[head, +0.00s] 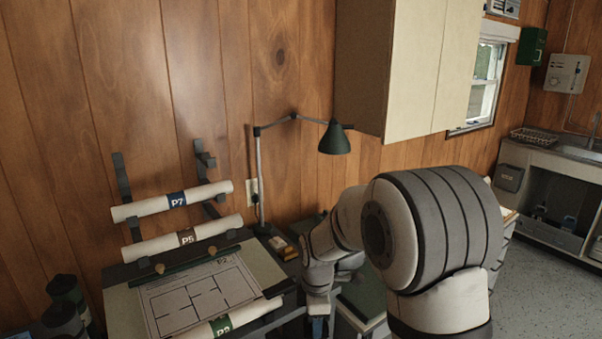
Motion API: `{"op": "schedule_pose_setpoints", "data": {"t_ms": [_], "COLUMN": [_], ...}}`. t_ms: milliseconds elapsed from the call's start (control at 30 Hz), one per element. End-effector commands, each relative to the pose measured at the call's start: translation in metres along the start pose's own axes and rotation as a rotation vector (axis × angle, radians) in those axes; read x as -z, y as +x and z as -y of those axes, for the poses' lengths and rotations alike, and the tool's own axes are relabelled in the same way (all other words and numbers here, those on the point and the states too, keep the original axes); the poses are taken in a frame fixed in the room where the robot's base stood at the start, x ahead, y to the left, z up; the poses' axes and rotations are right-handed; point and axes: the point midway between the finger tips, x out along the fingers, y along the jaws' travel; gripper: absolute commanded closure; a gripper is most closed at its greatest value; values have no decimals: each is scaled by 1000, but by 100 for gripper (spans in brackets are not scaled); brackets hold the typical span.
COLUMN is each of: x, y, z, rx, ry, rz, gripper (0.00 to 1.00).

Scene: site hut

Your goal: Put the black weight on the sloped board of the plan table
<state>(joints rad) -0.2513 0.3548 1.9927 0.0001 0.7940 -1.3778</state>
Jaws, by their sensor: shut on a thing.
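The plan table's sloped board (122,305) is at the lower left, carrying a floor-plan sheet (200,296). A dark green bar (190,265) with two brass knobs lies across the top of the sheet. A labelled roll (225,322) lies along its lower edge. My gripper (318,327) points down, to the right of the board and apart from it, partly cut off by the bottom edge. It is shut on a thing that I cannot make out. A dark flat shape (280,288) is at the board's right edge; I cannot tell whether it is a weight or part of the table.
Two paper rolls, P7 (172,201) and P5 (183,236), lie on wall brackets behind the board. A green desk lamp (334,139) stands behind its right side. Dark canisters (66,290) are at the left. A wall cabinet (415,70) overhangs the arm. Open floor (540,290) is at right.

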Motion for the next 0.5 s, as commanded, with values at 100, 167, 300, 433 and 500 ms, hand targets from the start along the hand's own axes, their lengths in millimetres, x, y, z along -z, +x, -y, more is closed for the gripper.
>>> {"op": "schedule_pose_setpoints", "data": {"t_ms": [100,167,300,433,500], "x": [-17,-26,-46,-66,-76], "y": [20,30,55,77,89], "z": [-4,-5,-7,-8,-7], "rx": [4,4,4,3,2], "ry": [222,350,653,934,1080], "rz": [1,1,2,2,2], "gripper": [95,95,95,95,95]}}
